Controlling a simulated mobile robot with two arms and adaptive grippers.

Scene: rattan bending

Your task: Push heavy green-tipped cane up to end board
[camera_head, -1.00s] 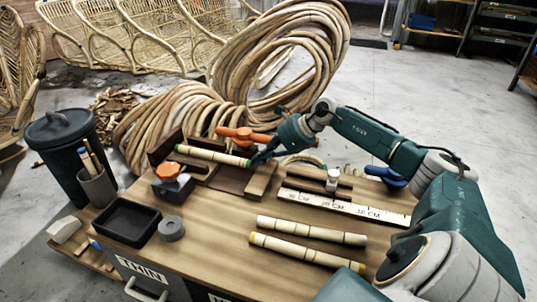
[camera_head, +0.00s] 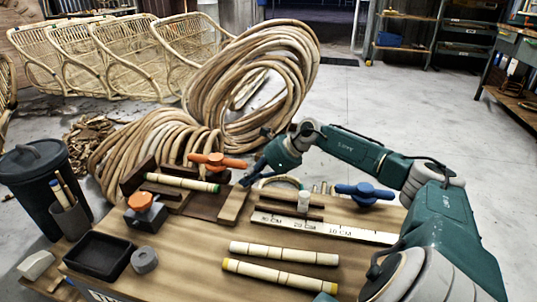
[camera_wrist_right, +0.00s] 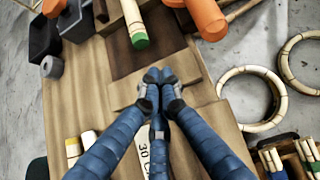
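The green-tipped cane (camera_head: 178,181) lies in the wooden fixture at the back left of the table, its green end facing right. Its green tip also shows in the wrist view (camera_wrist_right: 140,39). A dark upright board (camera_head: 132,180) stands at the cane's left end; I cannot tell whether they touch. My right gripper (camera_head: 247,182) is to the right of the green tip, with a gap between them. In the wrist view its fingertips (camera_wrist_right: 158,78) are together, with nothing between them. My left gripper is not in view.
An orange-handled clamp (camera_head: 217,160) stands behind the cane and an orange knob (camera_head: 140,201) in front. Two yellowish canes (camera_head: 284,253) lie at the front. A white ruler (camera_head: 325,228) and a blue-handled clamp (camera_head: 364,193) are to the right. A black tray (camera_head: 98,256) sits at left.

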